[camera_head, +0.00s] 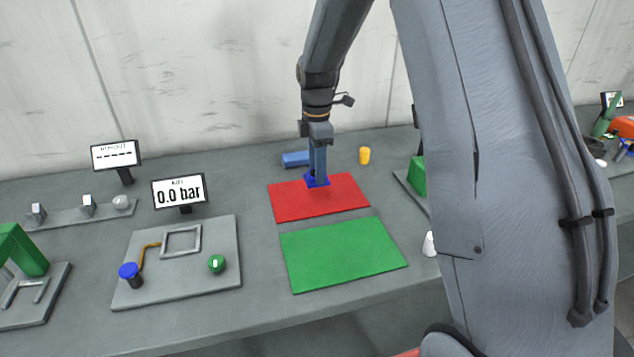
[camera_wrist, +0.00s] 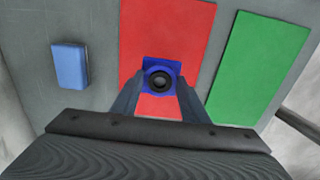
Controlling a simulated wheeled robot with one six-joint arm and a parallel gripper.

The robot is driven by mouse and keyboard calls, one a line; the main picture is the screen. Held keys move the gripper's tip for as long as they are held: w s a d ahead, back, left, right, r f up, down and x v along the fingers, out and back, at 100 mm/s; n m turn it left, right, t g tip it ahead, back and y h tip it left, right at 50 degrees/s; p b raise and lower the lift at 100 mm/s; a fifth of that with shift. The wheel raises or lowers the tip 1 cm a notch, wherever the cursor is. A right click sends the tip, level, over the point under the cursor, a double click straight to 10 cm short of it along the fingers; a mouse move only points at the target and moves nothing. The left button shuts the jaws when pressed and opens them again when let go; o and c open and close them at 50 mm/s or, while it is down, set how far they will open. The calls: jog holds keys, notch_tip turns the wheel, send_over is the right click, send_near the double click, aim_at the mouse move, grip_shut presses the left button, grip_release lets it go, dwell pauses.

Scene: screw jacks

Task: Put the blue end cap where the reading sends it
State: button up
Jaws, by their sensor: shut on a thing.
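The blue end cap (camera_wrist: 161,77) is between the fingertips of my gripper (camera_wrist: 160,95) in the wrist view; it has a square blue flange and a dark round centre. In the head view my gripper (camera_head: 317,172) points down, shut on the end cap (camera_head: 317,181), over the back part of the red mat (camera_head: 335,203). I cannot tell whether the cap touches the mat. The green mat (camera_head: 342,254) lies in front of the red one and is empty. A display (camera_head: 179,191) on the gauge board reads "0.0 bar".
A blue block (camera_head: 296,159) lies behind the red mat, and a yellow cylinder (camera_head: 364,155) stands to its right. The grey board (camera_head: 180,262) with a blue knob and green button is at left. Another display (camera_head: 115,155) shows dashes. A white piece (camera_head: 429,244) stands right of the green mat.

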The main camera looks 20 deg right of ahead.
jog(key=shift+f+p, duration=0.6)
jog(key=shift+f, duration=1.75)
jog(key=o, duration=1.3)
jog(key=shift+f, duration=0.15)
notch_tip(320, 180, up, 12)
jog(key=b, duration=0.3)
jog(key=shift+b, duration=0.3)
jog(key=s+f+m, duration=0.2)
jog(key=s+m, duration=0.4)
jog(key=s, duration=0.2)
jog(key=s+f+m, duration=0.3)
jog(key=s+m, duration=0.3)
jog(key=s, duration=0.3)
jog(key=s+f+m+t, duration=0.1)
jog(key=s+f+m, duration=0.2)
jog(key=s+m, duration=0.3)
jog(key=shift+s, duration=1.55)
